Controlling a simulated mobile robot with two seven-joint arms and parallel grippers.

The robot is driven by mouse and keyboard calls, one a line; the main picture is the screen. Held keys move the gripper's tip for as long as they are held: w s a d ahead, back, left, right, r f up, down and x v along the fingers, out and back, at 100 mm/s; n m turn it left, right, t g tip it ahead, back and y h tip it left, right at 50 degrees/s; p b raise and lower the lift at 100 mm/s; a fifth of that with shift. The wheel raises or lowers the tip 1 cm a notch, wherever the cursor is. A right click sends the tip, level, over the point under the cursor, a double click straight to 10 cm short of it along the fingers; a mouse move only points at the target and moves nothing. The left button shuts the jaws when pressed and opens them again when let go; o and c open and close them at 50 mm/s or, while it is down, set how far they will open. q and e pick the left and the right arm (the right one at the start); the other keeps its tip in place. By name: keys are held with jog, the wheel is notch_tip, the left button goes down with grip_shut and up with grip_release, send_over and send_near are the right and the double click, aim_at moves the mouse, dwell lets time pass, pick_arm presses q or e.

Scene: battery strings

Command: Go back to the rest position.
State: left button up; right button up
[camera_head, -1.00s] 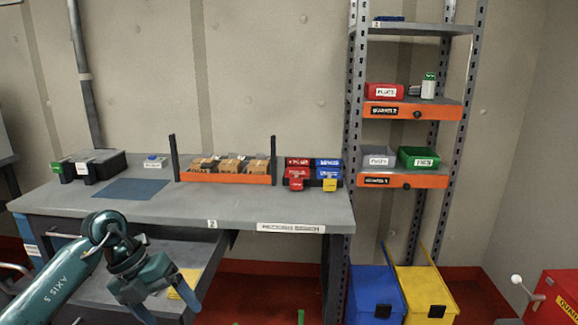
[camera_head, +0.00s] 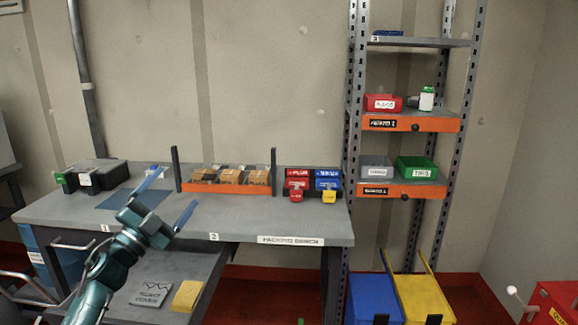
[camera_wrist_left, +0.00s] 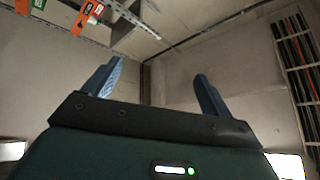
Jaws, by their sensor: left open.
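My left gripper (camera_head: 168,197) is in the head view in front of the packing bench (camera_head: 290,226), with its blue fingers spread apart and pointing up and to the right. Nothing is between the fingers. In the left wrist view the same gripper (camera_wrist_left: 158,85) is open and empty, facing the bare wall and ceiling. My right gripper is in neither view.
The bench carries a black case (camera_head: 98,176), a blue mat (camera_head: 128,200), an orange tray (camera_head: 228,188) of brown boxes, and red and blue bins (camera_head: 327,178). A shelf rack (camera_head: 410,124) stands right. Below the bench top lies a yellow block (camera_head: 187,296).

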pick_arm(q)
jog(key=w+a+f+n+g+y, duration=0.35)
jog(key=a+f+n+y, duration=0.7)
jog(key=n+y, duration=0.45)
jog(key=s+d+f+g+h, duration=0.2)
jog(key=s+d+f, duration=0.4)
jog(key=s+f, duration=0.3)
jog(key=s+d+f+g+h, duration=0.1)
jog(key=s+d+f+h, duration=0.2)
jog(key=s+d+f, duration=0.65)
jog(key=s+d+f+g, duration=0.1)
jog(key=s+d+f, duration=0.1)
jog(key=s, duration=0.4)
jog(key=s+d+f+g+h, duration=0.1)
jog(key=s+d+f, duration=0.1)
jog(key=s, duration=0.5)
jog(key=s+d+f+g, duration=0.1)
jog(key=s+d+f, duration=0.1)
jog(key=s, duration=0.5)
jog(key=shift+s+f+h, duration=0.2)
jog(key=shift+f+h, duration=0.1)
jog(key=shift+f, duration=0.45)
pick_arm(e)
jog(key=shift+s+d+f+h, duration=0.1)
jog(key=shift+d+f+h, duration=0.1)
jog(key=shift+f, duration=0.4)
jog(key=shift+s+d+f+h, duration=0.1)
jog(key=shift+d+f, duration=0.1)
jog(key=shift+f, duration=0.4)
